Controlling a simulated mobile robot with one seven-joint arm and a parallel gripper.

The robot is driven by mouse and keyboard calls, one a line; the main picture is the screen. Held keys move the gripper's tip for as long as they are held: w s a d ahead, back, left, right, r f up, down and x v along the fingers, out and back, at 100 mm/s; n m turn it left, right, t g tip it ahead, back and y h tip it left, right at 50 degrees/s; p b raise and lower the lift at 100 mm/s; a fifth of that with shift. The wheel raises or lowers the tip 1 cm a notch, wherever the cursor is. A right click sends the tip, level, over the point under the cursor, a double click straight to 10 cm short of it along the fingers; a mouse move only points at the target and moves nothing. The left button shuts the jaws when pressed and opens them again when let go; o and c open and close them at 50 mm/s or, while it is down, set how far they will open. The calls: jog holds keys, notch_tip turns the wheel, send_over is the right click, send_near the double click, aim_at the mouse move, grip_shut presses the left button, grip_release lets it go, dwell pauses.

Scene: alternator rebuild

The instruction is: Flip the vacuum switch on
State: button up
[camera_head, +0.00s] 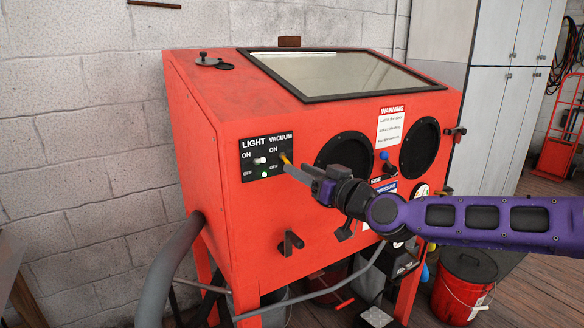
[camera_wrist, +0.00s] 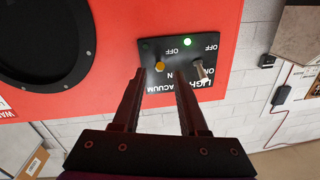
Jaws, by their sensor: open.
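The black switch panel (camera_head: 247,170) is on the front left of the red blasting cabinet (camera_head: 190,120). Its vacuum switch (camera_head: 284,158) has a yellow-orange tip and sits at the right, under the VACUUM label. In the wrist view the panel (camera_wrist: 215,48) appears upside down, with the vacuum switch (camera_wrist: 160,66) between my fingertips. My gripper (camera_wrist: 160,76) is open, one finger on each side of the switch; contact is unclear. In the head view my gripper (camera_head: 288,167) reaches the panel from the right. I cannot tell which way the vacuum lever is tilted.
The light switch (camera_head: 260,160) is close to the left of the vacuum switch. A green lamp (camera_wrist: 187,42) glows by it; the lamp by the vacuum switch (camera_wrist: 146,46) looks dark. A round glove port (camera_head: 345,152) and a handle (camera_head: 291,243) are near my arm.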

aim_at(286, 162)
jog(key=shift+x, duration=1.85)
grip_shut()
